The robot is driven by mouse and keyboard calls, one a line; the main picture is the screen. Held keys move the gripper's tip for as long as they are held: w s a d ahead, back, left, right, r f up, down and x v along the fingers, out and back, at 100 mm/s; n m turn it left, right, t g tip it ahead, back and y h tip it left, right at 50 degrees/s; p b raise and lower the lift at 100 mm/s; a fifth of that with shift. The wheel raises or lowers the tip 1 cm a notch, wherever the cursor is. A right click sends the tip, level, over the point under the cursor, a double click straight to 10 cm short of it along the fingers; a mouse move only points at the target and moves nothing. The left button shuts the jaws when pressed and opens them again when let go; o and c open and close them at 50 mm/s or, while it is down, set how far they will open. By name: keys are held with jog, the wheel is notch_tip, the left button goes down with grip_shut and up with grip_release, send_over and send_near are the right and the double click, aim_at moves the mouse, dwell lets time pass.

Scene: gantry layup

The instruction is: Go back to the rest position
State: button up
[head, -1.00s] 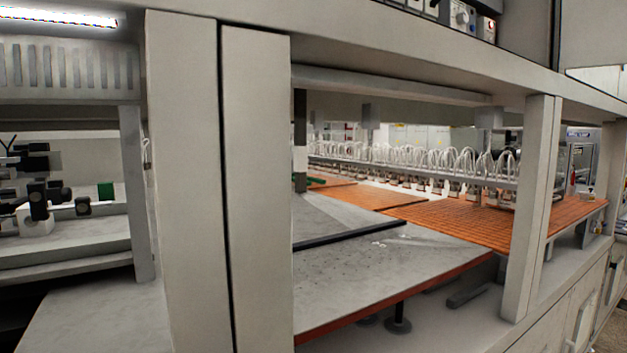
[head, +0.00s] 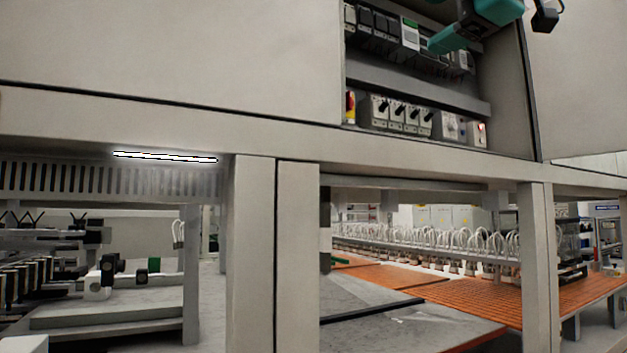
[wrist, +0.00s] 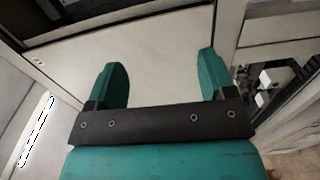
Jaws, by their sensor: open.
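My gripper (wrist: 160,72) shows in the wrist view with its two teal fingers spread apart. Nothing is between the fingers. Behind them is a plain pale cabinet panel (wrist: 160,50), and I cannot tell how far it is from the fingertips. In the head view, teal and dark parts of my arm show at the top right, in front of the open electrical cabinet. The fingertips cannot be made out clearly there.
An open cabinet with switches (head: 400,112) is above a long beam (head: 130,125). Upright posts (head: 298,250) stand below it. Behind them are a grey table (head: 375,335), orange grid panels (head: 480,297) and a row of looped white hoses (head: 420,240). Equipment (head: 110,275) stands at left.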

jog(key=w+a+f+m+g+h, duration=0.15)
jog(key=f+m+g, duration=0.25)
jog(key=f, duration=1)
jog(key=a+f+m+g, duration=0.2)
jog(key=f+m+g, duration=0.2)
jog(key=f, duration=1.1)
jog(key=s+f+m+g+h, duration=0.1)
jog(key=s+f+m+g, duration=0.3)
jog(key=s+f, duration=0.5)
jog(key=s+d+f+m+g+h, duration=0.1)
jog(key=s+f+m+g, duration=0.3)
jog(key=s+f, duration=0.5)
notch_tip(320, 180, down, 8)
jog(key=shift+s, duration=0.35)
jog(key=shift+d+h, duration=0.1)
jog(key=shift+h, duration=0.15)
